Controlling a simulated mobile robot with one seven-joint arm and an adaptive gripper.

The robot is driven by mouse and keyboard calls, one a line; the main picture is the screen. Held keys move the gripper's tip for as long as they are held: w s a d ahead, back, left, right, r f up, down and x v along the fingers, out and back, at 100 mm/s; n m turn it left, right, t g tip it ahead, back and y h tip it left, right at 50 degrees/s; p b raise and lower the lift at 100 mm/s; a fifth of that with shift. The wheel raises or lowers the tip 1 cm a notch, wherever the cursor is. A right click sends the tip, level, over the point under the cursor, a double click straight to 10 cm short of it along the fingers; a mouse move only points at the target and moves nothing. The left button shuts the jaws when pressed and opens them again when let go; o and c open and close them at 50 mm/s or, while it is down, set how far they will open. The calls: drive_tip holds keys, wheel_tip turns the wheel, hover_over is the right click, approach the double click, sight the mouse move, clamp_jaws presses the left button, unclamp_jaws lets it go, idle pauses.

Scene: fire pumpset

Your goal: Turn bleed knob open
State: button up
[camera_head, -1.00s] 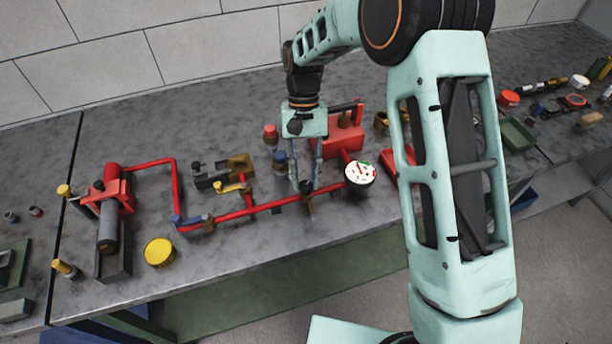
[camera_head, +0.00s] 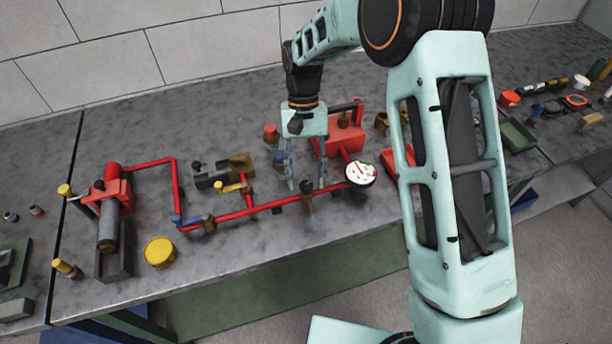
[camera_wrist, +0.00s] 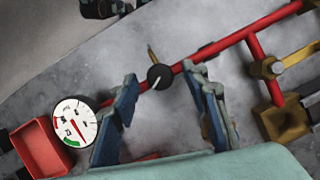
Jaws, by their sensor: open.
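The bleed knob appears to be the small black round knob (camera_wrist: 159,77) with a pale pointer line, on the red pipe (camera_wrist: 232,42) in the wrist view. In the head view it is the dark knob (camera_head: 307,187) on the pipe's front run, left of the gauge. My gripper (camera_head: 306,186) points down over the pipe with its jaws apart. In the wrist view my gripper (camera_wrist: 159,82) shows one finger on each side of the knob, with visible gaps and nothing held. Whether the fingertips reach down to knob height is unclear.
A white dial gauge (camera_head: 360,173) stands close right of the knob. A yellow lever valve (camera_head: 230,188) and a blue-handled valve (camera_head: 192,220) lie left along the pipe. A red block (camera_head: 345,138) stands behind. Bare bench lies in front of the pipe.

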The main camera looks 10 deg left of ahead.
drive_tip(key=v, duration=1.2)
drive_tip(key=shift+s, duration=0.1)
